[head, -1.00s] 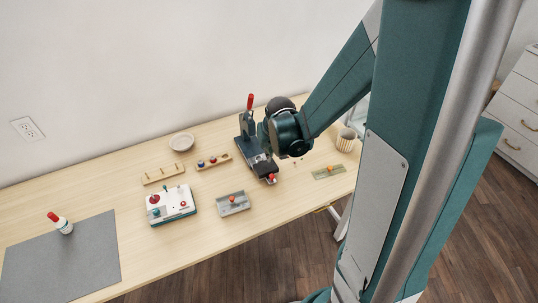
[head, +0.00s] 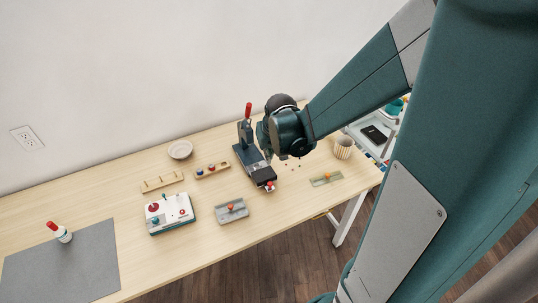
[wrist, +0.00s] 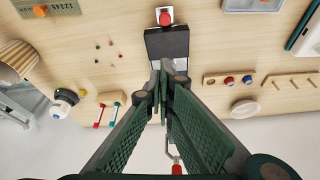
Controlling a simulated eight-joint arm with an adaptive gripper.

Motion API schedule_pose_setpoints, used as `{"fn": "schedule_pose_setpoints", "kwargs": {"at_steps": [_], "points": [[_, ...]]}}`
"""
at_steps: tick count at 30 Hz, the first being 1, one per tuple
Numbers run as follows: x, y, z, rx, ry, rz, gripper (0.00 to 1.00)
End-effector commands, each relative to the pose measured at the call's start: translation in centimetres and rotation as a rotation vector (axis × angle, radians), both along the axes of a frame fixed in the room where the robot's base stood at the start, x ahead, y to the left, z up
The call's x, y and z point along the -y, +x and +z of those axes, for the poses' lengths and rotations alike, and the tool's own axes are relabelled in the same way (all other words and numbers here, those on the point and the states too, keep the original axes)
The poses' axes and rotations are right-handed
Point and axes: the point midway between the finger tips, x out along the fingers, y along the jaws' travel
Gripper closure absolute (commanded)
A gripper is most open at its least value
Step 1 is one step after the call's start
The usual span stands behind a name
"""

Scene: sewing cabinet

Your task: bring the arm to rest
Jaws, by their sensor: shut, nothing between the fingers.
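My gripper (wrist: 164,75) is shut and empty in the wrist view, its green fingers meeting in front of the dark hand press. My arm reaches in from the upper right.
On the wooden table (head: 190,238) stand a white box with knobs (head: 170,212), a grey fixture (head: 231,211), a peg rail (head: 162,183), a bead rail (head: 212,171), a dish (head: 180,150), a green plate (head: 326,179), a striped cup (head: 343,147) and a glue bottle (head: 59,232) by the grey mat (head: 70,268).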

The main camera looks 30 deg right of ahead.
Motion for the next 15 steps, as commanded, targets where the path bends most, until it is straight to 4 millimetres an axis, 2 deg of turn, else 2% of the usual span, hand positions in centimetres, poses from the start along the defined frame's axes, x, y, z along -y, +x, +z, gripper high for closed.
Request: {"fn": "schedule_pose_setpoints", "kwargs": {"at_steps": [15], "points": [[-0.17, -0.16, 0.35, 0.003, 0.0, 0.002, 1.0]]}}
